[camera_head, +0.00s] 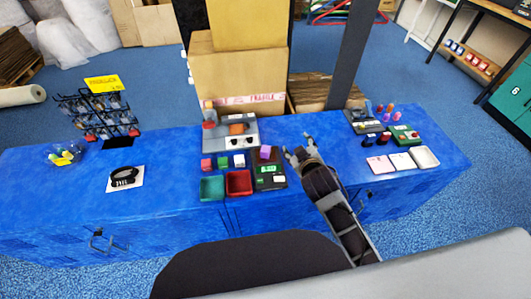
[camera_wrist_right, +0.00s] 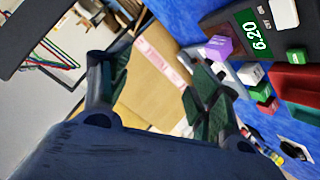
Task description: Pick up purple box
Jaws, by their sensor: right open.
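The purple box (camera_head: 265,152) is a small cube on top of a dark device with a green display, near the middle of the blue counter. It also shows in the right wrist view (camera_wrist_right: 219,47), beside the green display reading 6.20. My right gripper (camera_head: 298,152) is open and empty, a little to the right of the purple box in the head view and apart from it. In the right wrist view its two fingers (camera_wrist_right: 150,85) are spread, with the purple box outside them, to the upper right. My left gripper is not in view.
The dark device (camera_head: 271,182) stands beside a red tray (camera_head: 238,182) and a green tray (camera_head: 212,188). Small red, green and white cubes sit behind the trays. Cardboard cartons (camera_head: 238,75) rise behind the counter (camera_head: 170,215). A dark post (camera_head: 352,50) stands behind, to the right.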

